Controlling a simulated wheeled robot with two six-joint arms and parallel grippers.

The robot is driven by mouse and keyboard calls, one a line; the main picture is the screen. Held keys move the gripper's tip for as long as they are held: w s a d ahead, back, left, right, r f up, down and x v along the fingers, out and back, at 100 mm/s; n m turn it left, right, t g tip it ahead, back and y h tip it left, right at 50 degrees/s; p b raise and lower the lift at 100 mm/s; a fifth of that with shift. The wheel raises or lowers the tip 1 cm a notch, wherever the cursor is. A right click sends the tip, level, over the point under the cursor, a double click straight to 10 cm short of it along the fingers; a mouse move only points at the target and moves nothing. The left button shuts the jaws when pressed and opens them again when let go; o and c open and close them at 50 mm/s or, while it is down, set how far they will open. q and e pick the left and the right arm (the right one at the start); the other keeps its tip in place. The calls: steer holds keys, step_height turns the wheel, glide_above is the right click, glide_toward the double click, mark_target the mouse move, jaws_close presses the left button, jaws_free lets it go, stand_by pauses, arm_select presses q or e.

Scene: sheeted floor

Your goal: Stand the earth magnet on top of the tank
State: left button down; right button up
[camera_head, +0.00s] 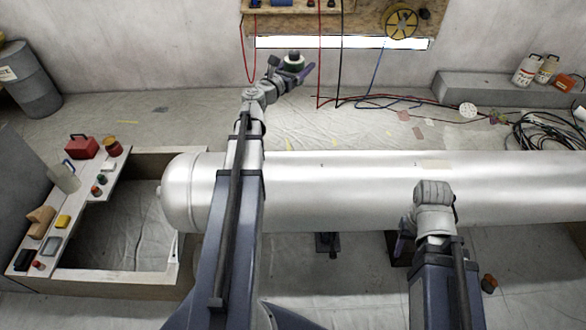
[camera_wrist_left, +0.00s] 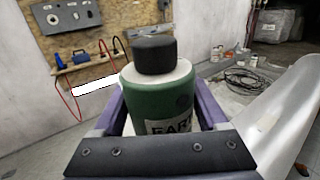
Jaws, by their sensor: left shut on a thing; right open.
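The earth magnet (camera_head: 294,58) is a green cylinder with a white top and a black knob, and part of its label shows in the left wrist view (camera_wrist_left: 172,105). My left gripper (camera_head: 292,68) is shut around its body and holds it roughly upright, beyond the far side of the tank in the head view. The tank (camera_head: 330,185) is a long silver cylinder lying on its side; its curved surface also fills the right of the left wrist view (camera_wrist_left: 288,120). My right gripper (camera_head: 404,238) is open at the tank's near side, mostly hidden by its own wrist.
A wooden-framed pit with a board (camera_head: 98,185) of small items is at the left. Cables (camera_head: 545,132) lie at the far right, and bottles (camera_head: 527,70) stand on a ledge. The tank's upper surface is mostly clear, apart from a pale patch (camera_head: 436,164).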

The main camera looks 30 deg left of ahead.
arm_select(q)
steer(key=f+b, duration=2.4)
steer(key=f, duration=0.1)
steer(key=s+f+b, duration=0.1)
steer(key=f+b, duration=1.1)
steer(key=shift+s+a+f, duration=0.1)
steer(key=shift+f, duration=0.2)
steer(key=shift+f+b, duration=0.3)
steer(key=shift+b, duration=0.15)
jaws_free()
steer(key=shift+r, duration=0.1)
steer(key=shift+r, duration=0.15)
steer(key=shift+s+r+p, duration=0.1)
steer(key=shift+r+p, duration=0.1)
steer(key=shift+p, duration=0.2)
steer(key=s, duration=1.2)
steer(key=shift+a+f, duration=0.15)
steer(key=shift+a, duration=0.1)
